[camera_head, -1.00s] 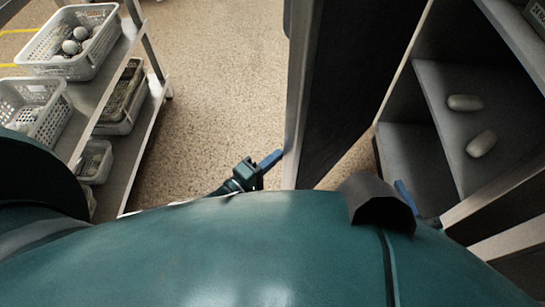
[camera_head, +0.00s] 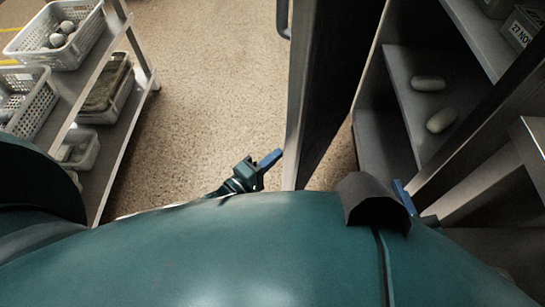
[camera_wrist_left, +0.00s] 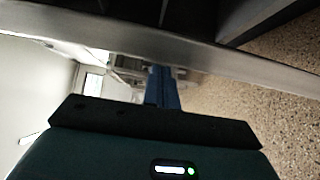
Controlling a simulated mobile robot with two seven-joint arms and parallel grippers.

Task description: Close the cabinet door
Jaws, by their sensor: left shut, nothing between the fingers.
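The cabinet door (camera_head: 331,90) stands open, a dark panel with a pale metal edge and a handle (camera_head: 283,18) at the top. The cabinet (camera_head: 365,125) is to its right, its shelves exposed. My left gripper (camera_head: 268,160) is shut and empty, its blue fingers close beside the door's pale edge. In the left wrist view the fingers (camera_wrist_left: 161,88) point at the pale door edge (camera_wrist_left: 200,57); I cannot tell whether they touch. My right gripper (camera_head: 402,193) shows only as a blue finger near the cabinet's lower front, mostly hidden by my body.
Two pale rounded items (camera_head: 428,83) lie on a cabinet shelf. A metal rack (camera_head: 122,150) with white perforated baskets (camera_head: 88,32) stands at left. Speckled floor (camera_head: 205,90) is clear between rack and door. A pale frame (camera_head: 490,180) is at right.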

